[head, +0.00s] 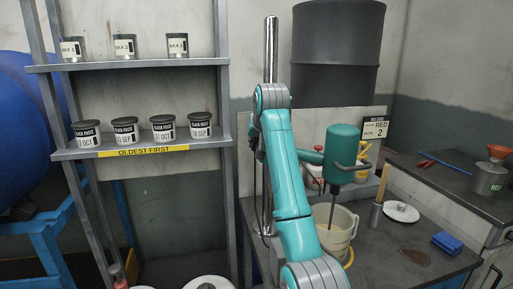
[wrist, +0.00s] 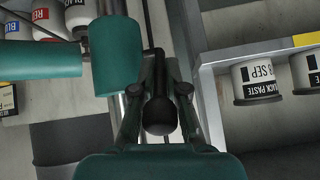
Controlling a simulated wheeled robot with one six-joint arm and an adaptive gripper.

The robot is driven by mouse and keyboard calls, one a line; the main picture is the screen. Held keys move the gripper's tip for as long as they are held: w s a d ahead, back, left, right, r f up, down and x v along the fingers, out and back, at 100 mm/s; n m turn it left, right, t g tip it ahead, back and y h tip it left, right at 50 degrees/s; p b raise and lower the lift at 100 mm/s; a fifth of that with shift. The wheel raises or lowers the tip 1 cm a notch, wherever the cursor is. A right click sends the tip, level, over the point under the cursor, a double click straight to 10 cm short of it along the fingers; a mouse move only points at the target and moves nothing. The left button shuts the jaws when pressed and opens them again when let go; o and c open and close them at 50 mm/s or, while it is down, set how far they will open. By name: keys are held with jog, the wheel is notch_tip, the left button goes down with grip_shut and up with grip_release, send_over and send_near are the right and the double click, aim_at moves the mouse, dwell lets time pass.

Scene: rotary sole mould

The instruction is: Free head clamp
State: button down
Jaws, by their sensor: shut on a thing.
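My gripper (wrist: 159,95) is shut on the black ball-ended lever (wrist: 160,116) of the head clamp, with one finger on each side of it. The lever is in front of the steel post, whose top shows in the head view (head: 271,45). The teal mixer head (head: 340,150) hangs on an arm from the post, with its thin shaft down in a cream bucket (head: 338,232). Teal parts of the mixer also show at the left of the wrist view (wrist: 118,55). In the head view my arm hides the gripper and the clamp.
A grey shelf rack (head: 145,150) with black paste tubs (head: 162,128) stands close left of the post. A dark drum (head: 337,50) is behind.

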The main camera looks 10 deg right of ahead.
jog(key=shift+w+r+g, duration=0.3)
jog(key=shift+w+g, duration=0.1)
jog(key=shift+g, duration=0.45)
jog(key=shift+w+r+g, duration=0.3)
jog(key=shift+w+g, duration=0.05)
jog(key=shift+g, duration=0.5)
jog(key=shift+w+r+g, duration=0.2)
jog(key=shift+w+g, duration=0.25)
jog(key=shift+g, duration=0.45)
jog(key=c, duration=1.2)
grip_release()
jog(key=v, duration=1.2)
